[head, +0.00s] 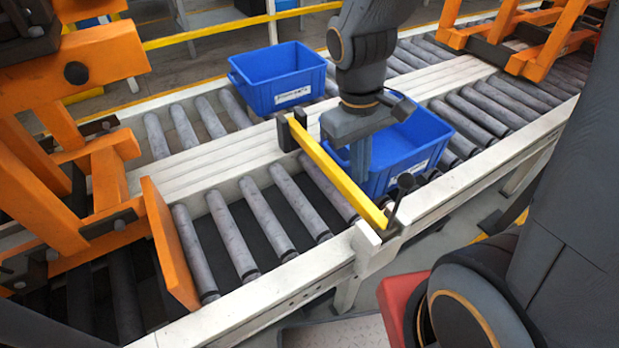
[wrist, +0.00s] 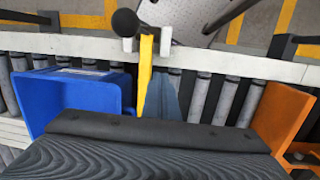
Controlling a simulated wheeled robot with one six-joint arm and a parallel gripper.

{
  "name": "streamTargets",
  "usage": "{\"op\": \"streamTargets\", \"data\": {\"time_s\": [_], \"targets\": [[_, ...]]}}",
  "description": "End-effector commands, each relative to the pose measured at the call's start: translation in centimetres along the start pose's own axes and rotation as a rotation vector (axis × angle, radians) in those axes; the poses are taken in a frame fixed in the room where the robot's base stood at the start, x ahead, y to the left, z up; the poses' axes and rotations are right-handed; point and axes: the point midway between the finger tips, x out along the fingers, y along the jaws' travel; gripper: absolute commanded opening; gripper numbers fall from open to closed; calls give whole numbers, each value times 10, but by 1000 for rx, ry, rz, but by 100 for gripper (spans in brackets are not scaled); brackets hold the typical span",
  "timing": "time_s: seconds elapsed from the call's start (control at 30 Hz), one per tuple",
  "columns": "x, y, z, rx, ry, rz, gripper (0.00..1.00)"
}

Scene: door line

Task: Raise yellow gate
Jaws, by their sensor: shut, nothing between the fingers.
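The yellow gate (head: 340,176) is a bar lying level across the near roller lane. Its near end rests at a white post (head: 367,247) on the conveyor's front rail, beside a lever with a black knob (head: 405,182). In the wrist view the gate (wrist: 146,70) runs up the picture, with the black knob (wrist: 125,22) by its far end.
A blue bin (head: 425,135) stands on the near lane right behind the gate and my gripper. Another blue bin (head: 277,75) stands on the far lane. An orange panel (head: 168,245) crosses the near lane at left. The rollers (head: 230,235) between panel and gate are empty.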

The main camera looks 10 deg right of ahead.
Motion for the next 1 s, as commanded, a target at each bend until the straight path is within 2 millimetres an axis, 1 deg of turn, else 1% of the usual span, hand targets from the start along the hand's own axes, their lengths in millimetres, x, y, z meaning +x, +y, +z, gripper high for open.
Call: {"op": "streamTargets", "data": {"time_s": [0.03,0.2,0.4,0.57,0.67,0.77,0.9,1.0], "targets": [[23,-6,-11,-73,-35,20,0],[62,-18,-31,-304,-158,106,0],[98,-28,-57,-538,-288,223,0],[120,-36,-80,-696,-379,325,0],[137,-43,-104,-847,-472,434,0],[148,-52,-132,-1000,-570,563,0],[164,-74,-174,-1183,-689,754,0],[171,-90,-196,-1270,-750,868,0]]}}
